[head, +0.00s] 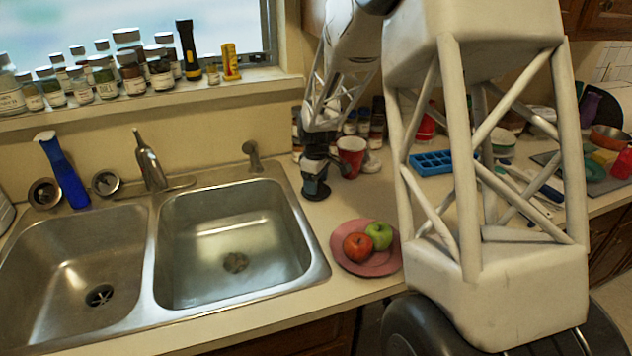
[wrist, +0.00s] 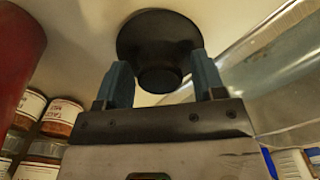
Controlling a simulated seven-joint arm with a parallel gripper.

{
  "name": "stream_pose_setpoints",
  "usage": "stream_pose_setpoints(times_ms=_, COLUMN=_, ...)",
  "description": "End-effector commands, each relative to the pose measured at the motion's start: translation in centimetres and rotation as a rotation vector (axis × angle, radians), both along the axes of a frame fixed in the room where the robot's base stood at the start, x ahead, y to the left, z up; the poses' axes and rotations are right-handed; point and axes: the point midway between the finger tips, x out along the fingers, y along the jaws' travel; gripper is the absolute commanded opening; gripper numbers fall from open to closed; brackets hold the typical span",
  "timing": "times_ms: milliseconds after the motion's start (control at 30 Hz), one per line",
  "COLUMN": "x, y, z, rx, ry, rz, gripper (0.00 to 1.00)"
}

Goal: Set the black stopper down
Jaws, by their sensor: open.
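The black stopper (head: 318,191) stands on the counter right of the right sink basin, with its wide base down. In the wrist view the stopper (wrist: 161,36) shows as a round dark disc with a narrower knob toward me. My gripper (head: 315,168) is directly above it, pointing down. In the wrist view my gripper (wrist: 162,70) is open, its two blue-grey fingertips on either side of the knob with slim gaps. The stopper's underside is hidden.
A red cup (head: 351,156) stands close to the right of my gripper. A pink plate (head: 340,252) with a red and a green apple lies in front. The sink rim (head: 305,228) is close on the left. A blue tray (head: 431,162) and jars are farther right and behind.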

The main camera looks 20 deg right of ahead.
Motion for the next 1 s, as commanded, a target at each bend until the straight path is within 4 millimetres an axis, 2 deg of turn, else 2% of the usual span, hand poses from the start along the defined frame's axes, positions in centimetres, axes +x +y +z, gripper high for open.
stream_pose_setpoints(times_ms=267, x=0.0, y=0.0, z=0.3, rx=-0.001, ry=-0.001, rz=0.0, gripper=0.63)
stream_pose_setpoints(times_ms=467, x=0.0, y=0.0, z=1.8, rx=0.0, ry=-0.001, rz=0.0, gripper=0.63)
stream_pose_setpoints(times_ms=1000, x=0.0, y=0.0, z=9.9, rx=-0.001, ry=-0.002, rz=0.0, gripper=0.63)
